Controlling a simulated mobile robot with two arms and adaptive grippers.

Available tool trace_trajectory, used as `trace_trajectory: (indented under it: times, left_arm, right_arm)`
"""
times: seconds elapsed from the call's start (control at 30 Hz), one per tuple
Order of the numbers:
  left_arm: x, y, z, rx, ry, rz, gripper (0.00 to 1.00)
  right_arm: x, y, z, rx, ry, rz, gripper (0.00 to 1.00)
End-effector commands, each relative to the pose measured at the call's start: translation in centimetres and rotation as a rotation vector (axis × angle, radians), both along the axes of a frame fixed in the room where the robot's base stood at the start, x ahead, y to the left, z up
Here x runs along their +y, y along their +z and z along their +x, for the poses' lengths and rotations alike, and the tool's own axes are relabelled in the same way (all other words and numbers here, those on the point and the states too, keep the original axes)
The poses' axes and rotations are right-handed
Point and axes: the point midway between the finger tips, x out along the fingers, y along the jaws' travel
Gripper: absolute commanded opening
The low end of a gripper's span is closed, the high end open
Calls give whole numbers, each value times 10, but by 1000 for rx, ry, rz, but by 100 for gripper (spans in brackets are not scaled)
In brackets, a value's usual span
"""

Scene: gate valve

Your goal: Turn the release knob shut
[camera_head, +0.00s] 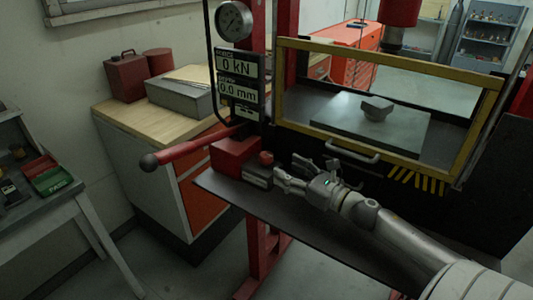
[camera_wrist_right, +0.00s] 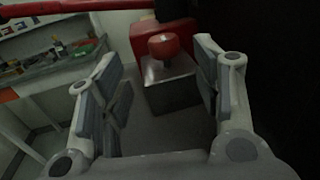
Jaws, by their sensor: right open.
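The release knob (camera_head: 266,158) is small, round and red. It sits on top of a grey metal block (camera_head: 258,176) beside the red pump body (camera_head: 233,152). My right gripper (camera_head: 282,178) is just to the right of the block in the head view, with its fingers towards it. In the right wrist view the knob (camera_wrist_right: 163,45) lies ahead, between the two spread fingers and beyond their tips. My left gripper is in neither view.
A long red pump lever (camera_head: 190,150) with a black ball end reaches out left. A yellow-framed guard window (camera_head: 375,105) with a handle (camera_head: 350,152) stands behind my right arm. A gauge (camera_head: 233,21) and readouts (camera_head: 238,85) rise above the pump. A dark shelf (camera_head: 285,215) lies below.

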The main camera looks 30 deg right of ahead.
Motion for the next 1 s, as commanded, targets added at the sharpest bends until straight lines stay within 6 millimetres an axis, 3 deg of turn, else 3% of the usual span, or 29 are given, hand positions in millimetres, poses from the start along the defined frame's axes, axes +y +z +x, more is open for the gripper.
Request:
trace_trajectory:
  times: [0.1, 0.2, 0.57, 1.0]
  left_arm:
    - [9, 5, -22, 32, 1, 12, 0]
    - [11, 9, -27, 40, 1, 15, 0]
    - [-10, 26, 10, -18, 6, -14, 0]
    - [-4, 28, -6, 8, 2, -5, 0]
  right_arm:
    - [3, 4, 17, -2, -2, 0, 58]
    - [6, 4, 30, -3, -2, 1, 58]
    - [16, 3, 73, -2, -2, 1, 58]
    - [21, 1, 89, 1, -1, -1, 58]
